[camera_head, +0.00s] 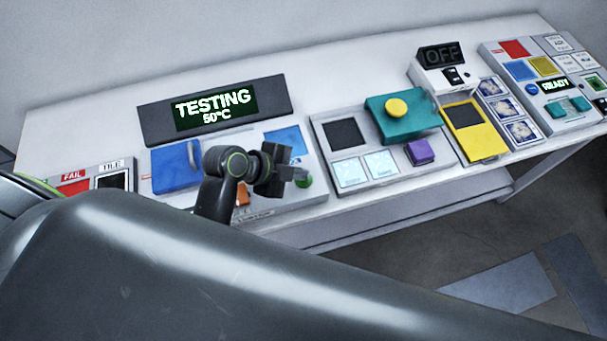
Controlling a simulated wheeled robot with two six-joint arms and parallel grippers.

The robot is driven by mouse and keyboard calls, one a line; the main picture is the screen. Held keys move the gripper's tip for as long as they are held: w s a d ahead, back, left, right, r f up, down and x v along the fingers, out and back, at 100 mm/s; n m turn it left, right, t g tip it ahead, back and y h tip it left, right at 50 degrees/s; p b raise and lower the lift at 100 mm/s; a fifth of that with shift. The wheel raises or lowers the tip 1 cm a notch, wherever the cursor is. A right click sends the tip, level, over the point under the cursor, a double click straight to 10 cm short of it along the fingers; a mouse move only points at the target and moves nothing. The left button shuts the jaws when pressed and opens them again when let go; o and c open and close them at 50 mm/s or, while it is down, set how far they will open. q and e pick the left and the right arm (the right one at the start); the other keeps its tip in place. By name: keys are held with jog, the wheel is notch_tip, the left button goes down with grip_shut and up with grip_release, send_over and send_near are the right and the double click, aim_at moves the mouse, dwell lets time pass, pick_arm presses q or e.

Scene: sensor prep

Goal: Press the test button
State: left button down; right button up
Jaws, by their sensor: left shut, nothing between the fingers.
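My left gripper (298,175) is shut and empty, reaching over the panel below the display. Its tip is at a small green button (306,182) on the panel's right part and partly covers it. I cannot tell whether the tip touches the button. The display (213,105) behind reads "TESTING 50°C". An orange piece (242,194) shows beside my wrist. My right gripper is not in view.
A blue block (175,168) lies left of my wrist. To the right are a teal block with a yellow knob (397,107), a purple block (420,151), a yellow panel (474,131) and an "OFF" unit (441,55). A "FAIL" panel (75,186) is at left.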

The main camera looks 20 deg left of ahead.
pick_arm(q)
jog(key=shift+r, duration=0.3)
notch_tip(320, 180, up, 5)
jog(key=p, duration=0.5)
jog(key=shift+r, duration=0.1)
dwell(0.8)
